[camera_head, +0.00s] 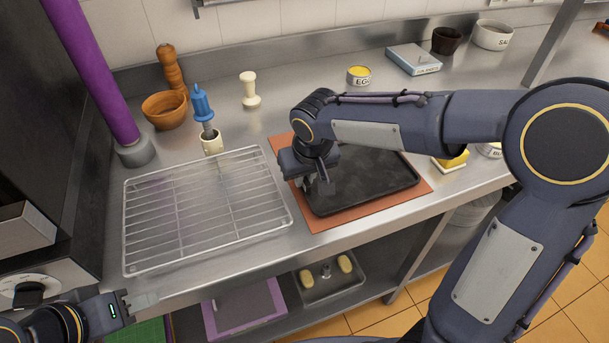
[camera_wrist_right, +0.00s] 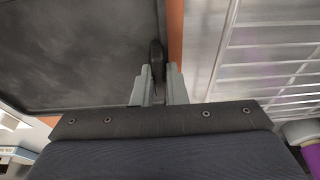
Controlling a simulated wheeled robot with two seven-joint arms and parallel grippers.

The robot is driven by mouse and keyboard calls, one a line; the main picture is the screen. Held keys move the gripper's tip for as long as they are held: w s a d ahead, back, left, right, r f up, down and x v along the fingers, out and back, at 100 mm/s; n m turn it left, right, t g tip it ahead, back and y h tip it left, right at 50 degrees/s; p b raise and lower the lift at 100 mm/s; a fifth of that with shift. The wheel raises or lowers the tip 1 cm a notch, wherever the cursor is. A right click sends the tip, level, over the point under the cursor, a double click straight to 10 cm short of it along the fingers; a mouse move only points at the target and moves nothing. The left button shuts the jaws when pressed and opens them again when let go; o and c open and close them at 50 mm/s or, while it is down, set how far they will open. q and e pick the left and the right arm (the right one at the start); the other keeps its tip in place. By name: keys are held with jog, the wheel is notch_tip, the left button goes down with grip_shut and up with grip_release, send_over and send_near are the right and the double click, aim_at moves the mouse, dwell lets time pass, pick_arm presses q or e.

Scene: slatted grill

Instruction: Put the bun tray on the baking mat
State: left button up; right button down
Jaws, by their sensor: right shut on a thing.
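The bun tray (camera_head: 375,183) is a dark, flat, rimmed tray. It is over the orange baking mat (camera_head: 327,220), whose border shows at the left, front and right; the tray looks flat, but I cannot tell whether it fully touches the mat. My right gripper (camera_head: 322,186) is at the tray's left edge. In the right wrist view my right gripper (camera_wrist_right: 158,88) is shut on a dark grip at the edge of the bun tray (camera_wrist_right: 80,50). A strip of baking mat (camera_wrist_right: 175,35) shows beside it. My left gripper (camera_head: 140,301) is empty at the counter's front left; its jaw opening is unclear.
A wire rack (camera_head: 205,212) lies just left of the mat. Behind it stand a wooden bowl (camera_head: 165,110), a blue-handled brush (camera_head: 203,105) and a pale pestle-like tool (camera_head: 250,90). A yellow-topped tub (camera_head: 358,75) is behind the tray. A yellow block (camera_head: 452,160) is to its right.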

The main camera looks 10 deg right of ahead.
jog(key=shift+f, duration=0.2)
jog(key=c, duration=1.5)
grip_release()
jog(key=shift+o, duration=0.2)
jog(key=shift+r, duration=0.1)
jog(key=shift+r, duration=0.45)
jog(key=v, duration=1.1)
jog(key=shift+s+r+p, duration=0.2)
jog(key=shift+p, duration=0.15)
